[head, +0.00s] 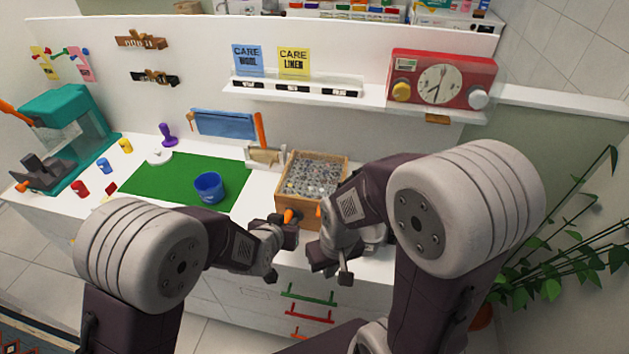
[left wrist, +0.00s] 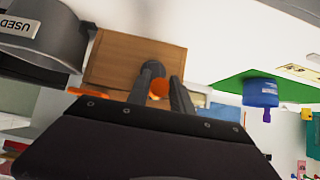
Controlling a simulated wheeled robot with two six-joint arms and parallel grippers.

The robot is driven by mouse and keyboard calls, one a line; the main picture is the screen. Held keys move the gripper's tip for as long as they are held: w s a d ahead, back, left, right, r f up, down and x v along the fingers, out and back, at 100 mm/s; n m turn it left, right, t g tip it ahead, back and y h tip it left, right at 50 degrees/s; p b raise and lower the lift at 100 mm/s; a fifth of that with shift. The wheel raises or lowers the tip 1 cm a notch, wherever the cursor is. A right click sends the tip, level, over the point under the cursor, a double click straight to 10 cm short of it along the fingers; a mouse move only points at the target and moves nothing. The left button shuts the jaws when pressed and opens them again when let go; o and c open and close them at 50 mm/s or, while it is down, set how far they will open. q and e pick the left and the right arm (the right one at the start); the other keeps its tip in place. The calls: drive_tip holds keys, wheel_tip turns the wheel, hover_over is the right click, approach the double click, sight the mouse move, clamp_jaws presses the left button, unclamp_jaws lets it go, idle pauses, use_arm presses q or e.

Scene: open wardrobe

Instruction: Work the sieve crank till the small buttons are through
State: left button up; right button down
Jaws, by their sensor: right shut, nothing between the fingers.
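The sieve (head: 283,183) is a wooden box on the white counter with many small grey buttons (head: 315,175) in it. Its wooden side (left wrist: 125,50) shows in the left wrist view. The orange crank knob (head: 289,216) is at the box's front; in the left wrist view the knob (left wrist: 159,89) sits between my fingers. My left gripper (head: 289,226) is shut on the knob. My right gripper (head: 338,272) is shut and empty, in front of the counter's edge and right of the left gripper. The lower part of the crank is hidden.
A blue cup (head: 208,187) stands on a green mat (head: 150,181) left of the sieve. A grey container marked USED (left wrist: 45,28) is beside the sieve, mostly behind my right arm in the head view.

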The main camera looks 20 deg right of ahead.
use_arm(q)
drive_tip(key=shift+w+a+f, duration=0.15)
drive_tip(key=shift+w+a, duration=0.5)
drive_tip(key=shift+a, duration=0.15)
drive_tip(key=shift+s, duration=0.1)
